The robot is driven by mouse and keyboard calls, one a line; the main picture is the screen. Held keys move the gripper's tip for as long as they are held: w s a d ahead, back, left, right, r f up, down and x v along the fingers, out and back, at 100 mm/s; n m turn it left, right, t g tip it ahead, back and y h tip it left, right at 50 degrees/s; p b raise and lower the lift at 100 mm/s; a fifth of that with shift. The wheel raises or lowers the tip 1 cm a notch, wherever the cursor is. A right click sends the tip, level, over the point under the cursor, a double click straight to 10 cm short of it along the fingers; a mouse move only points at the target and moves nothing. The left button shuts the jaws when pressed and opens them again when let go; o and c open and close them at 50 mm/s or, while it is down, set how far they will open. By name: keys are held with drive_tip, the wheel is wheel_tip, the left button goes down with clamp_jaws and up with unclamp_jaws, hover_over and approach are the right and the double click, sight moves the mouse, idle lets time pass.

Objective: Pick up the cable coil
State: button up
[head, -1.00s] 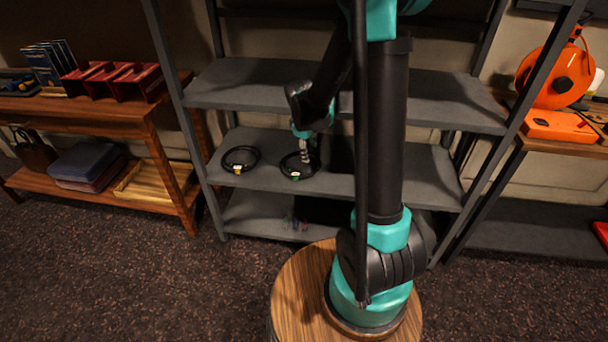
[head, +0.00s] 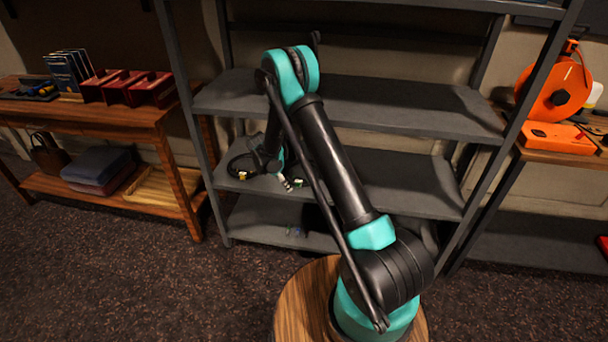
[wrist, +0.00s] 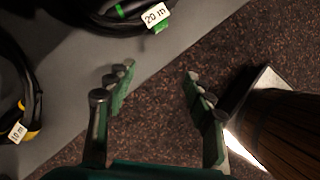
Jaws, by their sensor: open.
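Two black cable coils lie on the middle grey shelf. The left coil (head: 231,167) has a yellow-marked tag in the head view; the wrist view shows it at the left edge (wrist: 25,62), tagged "10 m". The other coil, tagged "20 m" with green bands, is cut off at the top of the wrist view (wrist: 97,14). In the head view my arm hides most of it, and its small tag (head: 299,181) shows. My gripper (wrist: 158,70) is open and empty, beside the coils at the shelf's front edge, with floor between its fingers. It also shows in the head view (head: 287,185).
The grey shelf unit (head: 410,180) has bare room right of the coils, with an upper board (head: 410,105) above. Its uprights stand at both sides. A wooden bench (head: 165,115) stands left, and an orange cable reel (head: 556,90) sits on a table at right.

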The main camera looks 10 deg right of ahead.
approach(311, 180)
drive_tip(key=x, duration=0.4)
drive_tip(key=shift+w+a+f, duration=0.1)
drive_tip(key=shift+f, duration=0.35)
drive_tip(key=x, duration=0.5)
drive_tip(key=shift+w+d, duration=0.15)
drive_tip(key=shift+d, duration=0.15)
drive_tip(key=shift+c, duration=0.2)
clamp_jaws()
